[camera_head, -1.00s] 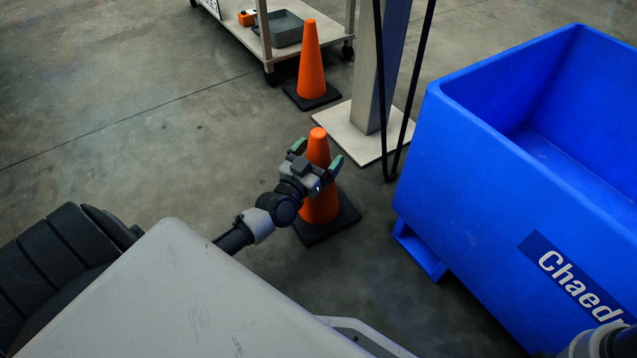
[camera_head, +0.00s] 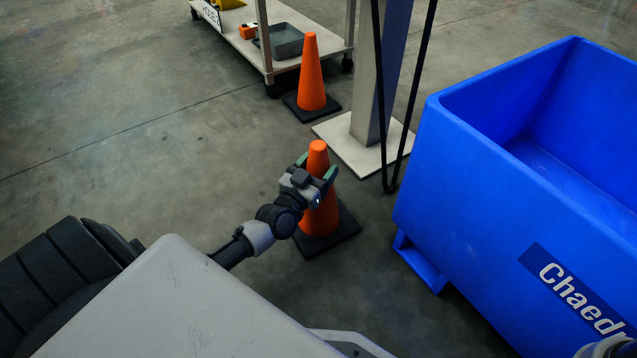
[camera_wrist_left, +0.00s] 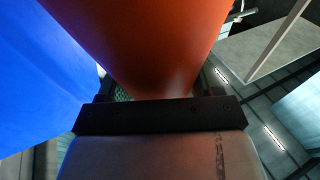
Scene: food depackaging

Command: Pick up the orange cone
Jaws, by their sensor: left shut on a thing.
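The near orange cone (camera_head: 319,218) stands upright on its black square base on the concrete floor, in the middle of the head view. My left gripper (camera_head: 318,172) is shut on its upper part, one finger on each side, with the tip showing above. The cone's orange surface (camera_wrist_left: 150,45) fills the top of the left wrist view, right in front of the gripper. A second orange cone (camera_head: 311,75) stands farther back on its own black base. My right gripper is not in view; only a bit of that arm shows at the bottom right.
A large blue bin (camera_head: 470,195) stands right of the near cone. A post on a pale base plate (camera_head: 345,142) with hanging black cables rises behind it. A cart (camera_head: 235,48) with a grey tray (camera_head: 283,42) is at the back. The floor to the left is clear.

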